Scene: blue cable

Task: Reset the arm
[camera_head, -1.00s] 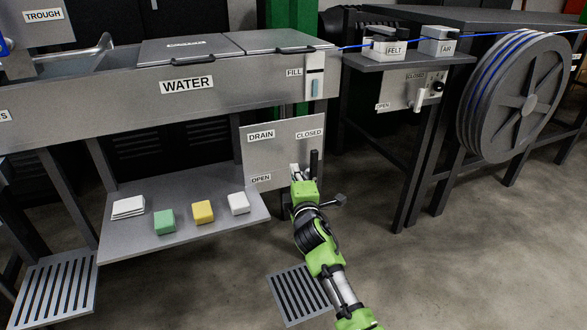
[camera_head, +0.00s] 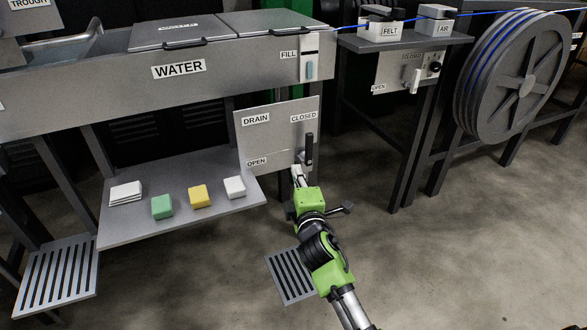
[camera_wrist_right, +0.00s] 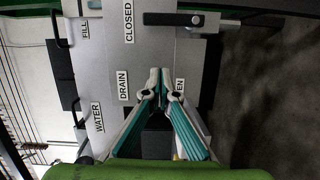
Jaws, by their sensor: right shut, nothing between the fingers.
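My right gripper (camera_head: 297,172) is in front of the lower right part of the drain panel (camera_head: 275,138), its white fingertips together and empty. My green and black right arm comes up from the bottom of the head view. In the right wrist view the gripper (camera_wrist_right: 160,72) has its teal fingers meeting at the tips, pointing at the panel between the DRAIN and OPEN labels. The dark drain lever (camera_head: 309,149) stands upright below the CLOSED label; it also shows in the wrist view (camera_wrist_right: 174,19). The fingers are apart from the lever. My left gripper is out of view.
The WATER trough (camera_head: 120,88) is above. A lower shelf (camera_head: 170,224) holds a white stack (camera_head: 125,194) and green (camera_head: 162,207), yellow (camera_head: 200,196) and white (camera_head: 235,187) blocks. A cable reel (camera_head: 520,80) stands at right. Floor at lower right is free.

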